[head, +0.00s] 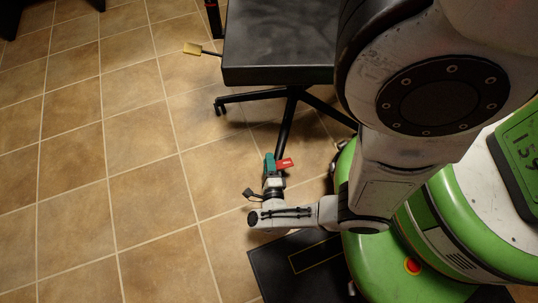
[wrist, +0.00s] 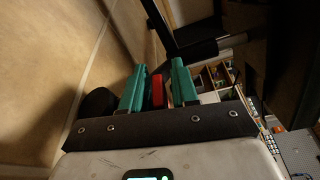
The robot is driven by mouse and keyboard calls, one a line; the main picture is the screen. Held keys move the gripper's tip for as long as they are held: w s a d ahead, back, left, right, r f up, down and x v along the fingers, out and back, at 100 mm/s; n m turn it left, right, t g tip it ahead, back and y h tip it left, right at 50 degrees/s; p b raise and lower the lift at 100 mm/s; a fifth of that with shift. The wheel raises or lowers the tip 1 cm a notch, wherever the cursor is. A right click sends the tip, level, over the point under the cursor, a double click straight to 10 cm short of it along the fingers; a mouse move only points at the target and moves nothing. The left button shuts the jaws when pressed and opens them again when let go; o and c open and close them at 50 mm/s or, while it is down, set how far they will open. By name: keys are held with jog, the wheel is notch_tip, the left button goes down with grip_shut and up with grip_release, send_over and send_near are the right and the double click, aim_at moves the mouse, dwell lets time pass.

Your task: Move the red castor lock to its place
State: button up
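The red castor lock (head: 286,163) is a small flat red tab low down by the end of a leg of the black chair base, just right of my green fingertips in the head view. My gripper (head: 270,164) has green fingers and reaches up to it from below. In the wrist view the red lock (wrist: 157,91) shows between the two fingers of my gripper (wrist: 158,84), with narrow dark gaps on both sides. The fingers look open around it; I see no clear contact. The castor itself is mostly hidden.
The black seat (head: 278,48) stands above the lock, on a base with spreading legs (head: 290,115). A black mat (head: 275,268) lies below the arm. The tiled floor (head: 100,170) at left is clear.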

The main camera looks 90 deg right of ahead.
grip_shut()
jog(key=n, duration=0.1)
jog(key=f+n, duration=0.1)
jog(key=n, duration=0.1)
jog(key=n+h, duration=0.1)
jog(key=shift+f+n, duration=0.25)
jog(key=shift+n, duration=0.05)
dwell(0.5)
jog(key=shift+o, duration=0.9)
grip_release()
